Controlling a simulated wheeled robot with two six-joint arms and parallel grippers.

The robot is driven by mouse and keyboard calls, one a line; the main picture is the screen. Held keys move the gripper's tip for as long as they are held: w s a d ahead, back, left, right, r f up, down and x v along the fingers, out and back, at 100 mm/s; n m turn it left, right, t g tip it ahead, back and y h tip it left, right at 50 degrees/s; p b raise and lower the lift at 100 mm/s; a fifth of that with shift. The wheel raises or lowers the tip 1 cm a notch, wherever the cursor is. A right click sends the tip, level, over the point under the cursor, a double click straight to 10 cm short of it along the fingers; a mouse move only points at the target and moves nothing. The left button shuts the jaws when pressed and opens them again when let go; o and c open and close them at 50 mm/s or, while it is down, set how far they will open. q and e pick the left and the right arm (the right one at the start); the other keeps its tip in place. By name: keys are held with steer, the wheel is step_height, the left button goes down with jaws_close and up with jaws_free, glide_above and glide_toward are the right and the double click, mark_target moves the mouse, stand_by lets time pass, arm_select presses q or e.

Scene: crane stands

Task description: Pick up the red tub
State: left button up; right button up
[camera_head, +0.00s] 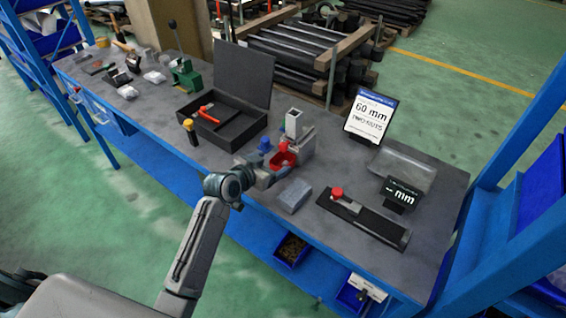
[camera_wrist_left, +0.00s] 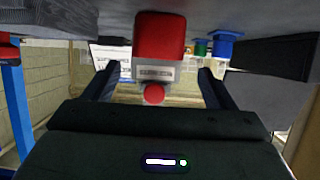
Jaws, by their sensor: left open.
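The red tub (camera_head: 283,157) stands on the grey bench top near its front edge. In the left wrist view, which looks upside down, the red tub (camera_wrist_left: 160,36) lies centred ahead of my two fingers. A grey labelled part and a round red knob (camera_wrist_left: 153,94) show below it there; I cannot tell whether they belong to it. My left gripper (camera_head: 271,170) is open at the bench's front edge, close to the tub. Its fingers (camera_wrist_left: 155,80) stand apart on either side, and contact is not visible. My right gripper is out of view.
A blue tub (camera_head: 265,144) is just left of the red one. A grey block (camera_head: 295,196) lies right of my gripper. Behind stands an open black case (camera_head: 232,122). A black slide with a red knob (camera_head: 365,217) and a sign (camera_head: 371,115) are farther right.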

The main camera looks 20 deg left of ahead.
mark_target(289, 156)
arm_select(q)
steer(key=shift+w+d+f, duration=0.1)
steer(key=shift+w+d, duration=0.05)
steer(key=shift+w, duration=0.15)
steer(key=shift+w+d+f+p, duration=0.1)
steer(key=shift+w+d+p, duration=0.05)
steer(key=shift+w+p, duration=0.15)
steer(key=p+x, duration=0.2)
steer(key=x, duration=0.2)
steer(key=shift+d, duration=0.1)
steer(key=shift+w+f, duration=0.15)
steer(key=shift+f, duration=0.1)
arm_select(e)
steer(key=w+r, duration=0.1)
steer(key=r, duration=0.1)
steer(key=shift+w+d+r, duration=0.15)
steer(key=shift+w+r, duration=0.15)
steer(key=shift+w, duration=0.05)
arm_select(q)
steer(key=c, duration=1.1)
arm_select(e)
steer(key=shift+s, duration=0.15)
